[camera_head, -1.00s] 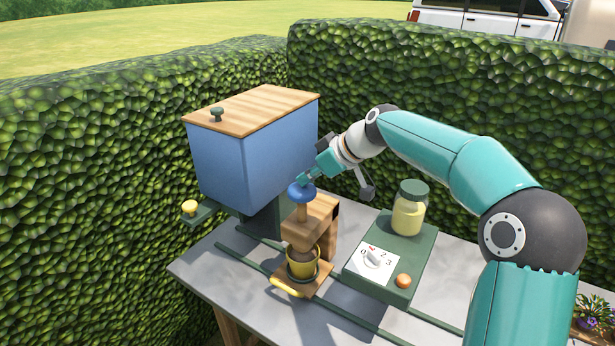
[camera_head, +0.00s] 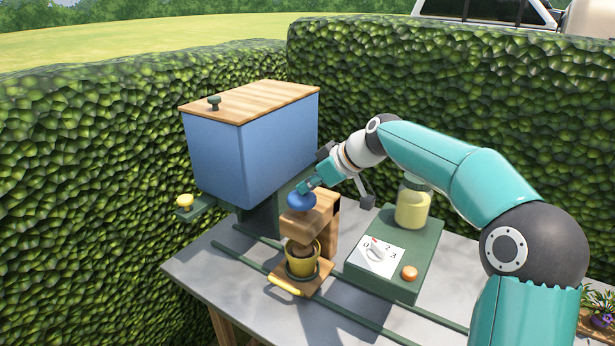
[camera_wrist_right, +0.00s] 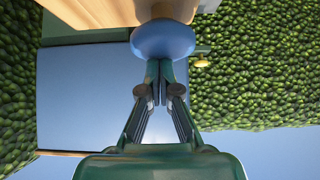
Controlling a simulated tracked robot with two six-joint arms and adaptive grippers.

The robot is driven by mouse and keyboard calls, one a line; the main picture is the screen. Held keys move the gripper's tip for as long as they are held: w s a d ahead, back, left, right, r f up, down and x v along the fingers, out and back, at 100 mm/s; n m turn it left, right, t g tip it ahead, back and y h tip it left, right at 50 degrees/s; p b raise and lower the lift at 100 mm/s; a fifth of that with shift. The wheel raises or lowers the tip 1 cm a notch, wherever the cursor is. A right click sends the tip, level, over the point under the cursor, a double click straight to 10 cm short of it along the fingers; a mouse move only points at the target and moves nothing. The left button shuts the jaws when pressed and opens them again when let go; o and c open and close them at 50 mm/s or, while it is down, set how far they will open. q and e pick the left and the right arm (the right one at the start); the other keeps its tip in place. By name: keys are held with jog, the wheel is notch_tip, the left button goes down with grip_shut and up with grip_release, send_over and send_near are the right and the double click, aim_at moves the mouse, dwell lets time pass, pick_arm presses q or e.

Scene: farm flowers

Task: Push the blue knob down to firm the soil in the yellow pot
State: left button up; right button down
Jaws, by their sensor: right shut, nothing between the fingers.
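The blue knob (camera_head: 301,202) sits low on top of the wooden press block (camera_head: 311,222). My right gripper (camera_head: 303,190) is shut and empty, with its fingertips on or just above the knob. In the right wrist view the closed fingertips (camera_wrist_right: 160,68) meet the edge of the blue knob (camera_wrist_right: 163,40). The yellow pot (camera_head: 302,262) stands under the press on a wooden slide with a yellow handle. The wooden tamper (camera_head: 303,247) reaches down to the pot's opening; the soil contact is hard to see. My left gripper is not in view.
A blue bin (camera_head: 250,150) with a wooden lid stands behind left of the press, with a yellow knob (camera_head: 185,201) beside it. A green dial box (camera_head: 395,255) with a jar (camera_head: 412,208) stands to the right. Rails run along the grey table.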

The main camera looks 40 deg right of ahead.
jog(key=shift+s+f, duration=0.1)
jog(key=shift+f, duration=0.45)
jog(key=shift+r+p, duration=0.25)
jog(key=shift+p, duration=0.05)
notch_tip(320, 180, up, 4)
jog(key=p, duration=0.3)
jog(key=shift+r, duration=0.15)
jog(key=b+v, duration=0.1)
jog(key=v, duration=0.9)
jog(key=shift+w, duration=0.25)
jog(key=shift+r, duration=0.1)
